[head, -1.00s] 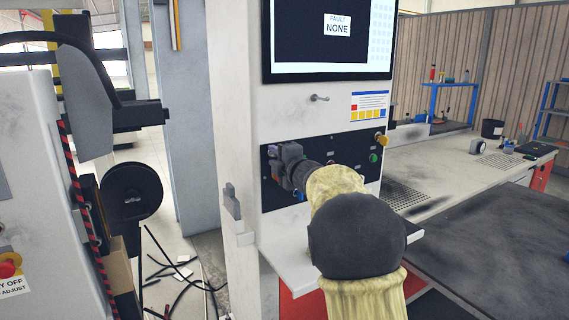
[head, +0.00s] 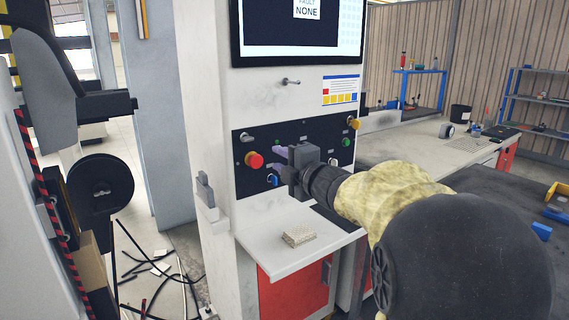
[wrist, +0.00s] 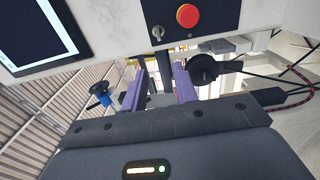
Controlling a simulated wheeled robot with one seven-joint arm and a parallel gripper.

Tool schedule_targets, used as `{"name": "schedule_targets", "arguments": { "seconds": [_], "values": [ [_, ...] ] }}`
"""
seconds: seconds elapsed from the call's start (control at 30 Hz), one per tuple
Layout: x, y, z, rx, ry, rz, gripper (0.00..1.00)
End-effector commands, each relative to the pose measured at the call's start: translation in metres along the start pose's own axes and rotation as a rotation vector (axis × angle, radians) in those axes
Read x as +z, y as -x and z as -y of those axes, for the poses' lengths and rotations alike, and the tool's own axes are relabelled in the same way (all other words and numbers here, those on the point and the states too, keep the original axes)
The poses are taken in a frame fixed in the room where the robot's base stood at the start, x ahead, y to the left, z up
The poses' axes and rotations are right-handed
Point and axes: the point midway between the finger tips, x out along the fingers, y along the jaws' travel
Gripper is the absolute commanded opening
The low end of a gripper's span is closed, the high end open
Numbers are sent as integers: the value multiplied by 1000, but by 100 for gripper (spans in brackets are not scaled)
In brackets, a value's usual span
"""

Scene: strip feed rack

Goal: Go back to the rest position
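My gripper (head: 283,164) is in front of the black control panel (head: 240,184), over the small white shelf (head: 285,255). In the wrist view my gripper (wrist: 159,90) shows two purple-padded fingers apart, with nothing between them. A red button (head: 254,160) sits on the panel just left of my gripper in the head view; it also shows at the top of the wrist view (wrist: 187,15). The screen (head: 300,30) above reads NONE under FAULT. My arm hides part of the panel's lower right.
A pale block (head: 299,235) lies on the shelf below my gripper. A black reel (head: 100,190) stands at the left, with loose dark strips (head: 155,285) on the floor. A workbench (head: 410,145) and a dark table (head: 500,190) are on the right.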

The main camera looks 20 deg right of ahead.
Motion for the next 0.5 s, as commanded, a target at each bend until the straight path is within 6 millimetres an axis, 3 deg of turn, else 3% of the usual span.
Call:
{"name": "schedule_targets", "arguments": {
  "seconds": [0.13,0.5],
  "values": [
    [0,9,0,-1,0,1,29],
    [1,9,6,-13,-34,18,29]
  ]
}}
